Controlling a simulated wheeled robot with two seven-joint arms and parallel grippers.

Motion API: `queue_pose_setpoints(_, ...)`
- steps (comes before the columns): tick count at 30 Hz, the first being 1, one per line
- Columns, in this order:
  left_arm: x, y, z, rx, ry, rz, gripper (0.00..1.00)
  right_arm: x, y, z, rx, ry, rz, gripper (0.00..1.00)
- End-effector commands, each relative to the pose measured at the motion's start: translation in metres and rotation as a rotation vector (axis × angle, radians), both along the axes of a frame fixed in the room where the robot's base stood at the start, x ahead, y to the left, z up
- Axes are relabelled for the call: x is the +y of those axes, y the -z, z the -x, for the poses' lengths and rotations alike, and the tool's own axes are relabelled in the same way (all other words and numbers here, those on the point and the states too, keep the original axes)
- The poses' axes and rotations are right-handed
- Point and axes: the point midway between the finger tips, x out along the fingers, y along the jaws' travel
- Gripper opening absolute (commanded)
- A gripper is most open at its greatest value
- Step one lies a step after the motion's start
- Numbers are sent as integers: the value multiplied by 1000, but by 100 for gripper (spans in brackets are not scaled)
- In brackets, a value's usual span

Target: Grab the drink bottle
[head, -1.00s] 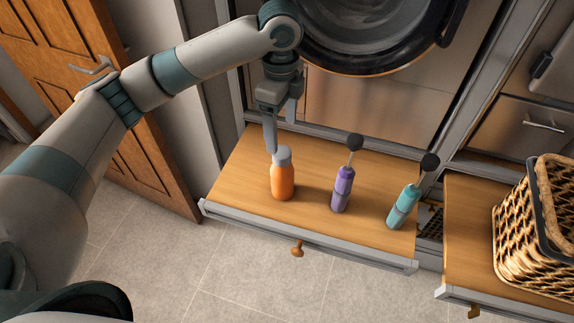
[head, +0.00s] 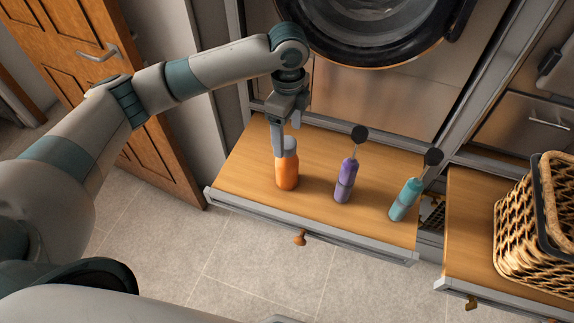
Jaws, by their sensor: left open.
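An orange drink bottle with a grey cap (head: 287,172) stands upright at the left part of the wooden bench top (head: 240,180). My left gripper (head: 287,141) points down over it, with one finger in front of or beside the cap. It is open; the other finger shows partly behind, to the right. I cannot tell whether the fingers touch the bottle. My right gripper is not in view.
A wicker basket (head: 535,240) sits on the right-hand shelf. A round appliance door (head: 375,50) is behind the bench.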

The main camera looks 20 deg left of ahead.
Motion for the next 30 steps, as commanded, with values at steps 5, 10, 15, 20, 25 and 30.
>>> queue_pose_setpoints(5, 0, 31, 1, 4, -1, -1, 73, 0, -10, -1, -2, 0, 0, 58)
queue_pose_setpoints(10, 0, 53, 1, 2, 0, -1, 73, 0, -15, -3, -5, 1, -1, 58)
queue_pose_setpoints(15, 0, 61, 0, -1, 1, -1, 73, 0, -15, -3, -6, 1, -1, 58)
queue_pose_setpoints(20, 0, 62, 0, -1, 1, -1, 73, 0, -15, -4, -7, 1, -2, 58)
queue_pose_setpoints(25, 0, 62, 1, 0, 1, -1, 73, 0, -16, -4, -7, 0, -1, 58)
queue_pose_setpoints(30, 0, 73, 5, 3, 0, -1, 73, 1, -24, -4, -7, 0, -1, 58)
